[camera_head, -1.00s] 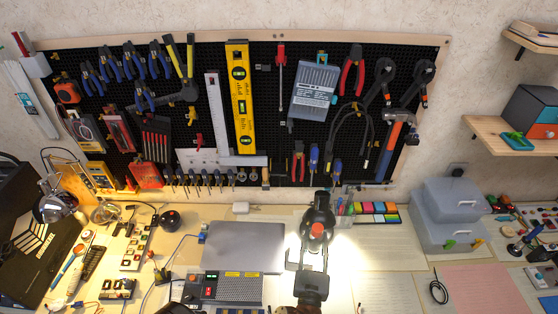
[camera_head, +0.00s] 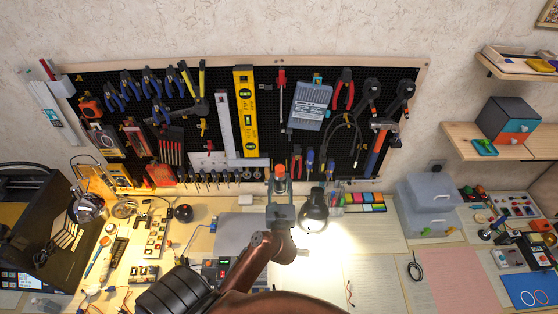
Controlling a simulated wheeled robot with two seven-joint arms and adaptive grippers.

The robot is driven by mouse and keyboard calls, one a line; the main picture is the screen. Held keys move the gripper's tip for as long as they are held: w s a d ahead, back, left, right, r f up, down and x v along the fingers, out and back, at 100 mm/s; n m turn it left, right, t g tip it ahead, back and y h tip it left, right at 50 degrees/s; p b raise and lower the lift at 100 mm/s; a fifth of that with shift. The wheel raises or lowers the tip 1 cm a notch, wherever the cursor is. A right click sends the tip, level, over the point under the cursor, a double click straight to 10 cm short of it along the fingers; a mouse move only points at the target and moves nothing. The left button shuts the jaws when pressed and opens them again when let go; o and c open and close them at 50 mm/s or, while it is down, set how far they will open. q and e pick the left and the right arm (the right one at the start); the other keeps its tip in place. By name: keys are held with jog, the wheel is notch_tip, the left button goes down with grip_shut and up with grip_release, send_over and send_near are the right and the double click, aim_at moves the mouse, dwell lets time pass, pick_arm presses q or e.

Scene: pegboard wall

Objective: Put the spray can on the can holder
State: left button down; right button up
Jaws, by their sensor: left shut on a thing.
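My left gripper (camera_head: 281,196) comes up from the bottom of the view on a reddish-brown arm. It is shut on the spray can (camera_head: 281,169), whose orange-red cap shows above the fingers. The can looks upright, in front of the lower edge of the pegboard (camera_head: 225,116) in the picture. The fingers and wrist hide most of the can's body. I cannot clearly make out the can holder, and I cannot tell whether the can touches anything behind it. My right gripper is not in view.
A black desk lamp (camera_head: 314,211) is close to the right of my left gripper. Hanging tools, such as the yellow level (camera_head: 245,112), fill the pegboard. Grey storage boxes (camera_head: 427,204) stand on the right of the cluttered bench. A shelf (camera_head: 520,143) juts out at right.

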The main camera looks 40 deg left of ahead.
pick_arm(q)
jog(key=x, duration=0.5)
jog(key=p, duration=0.3)
send_over(279, 153)
jog(key=v, duration=0.4)
jog(key=shift+w+r, duration=0.1)
notch_tip(279, 153, down, 3)
jog(key=shift+r, duration=0.15)
jog(key=shift+f, duration=0.5)
notch_tip(279, 153, down, 3)
jog(key=shift+w+f, duration=0.1)
jog(key=shift+a+f, duration=0.1)
jog(key=shift+f, duration=0.05)
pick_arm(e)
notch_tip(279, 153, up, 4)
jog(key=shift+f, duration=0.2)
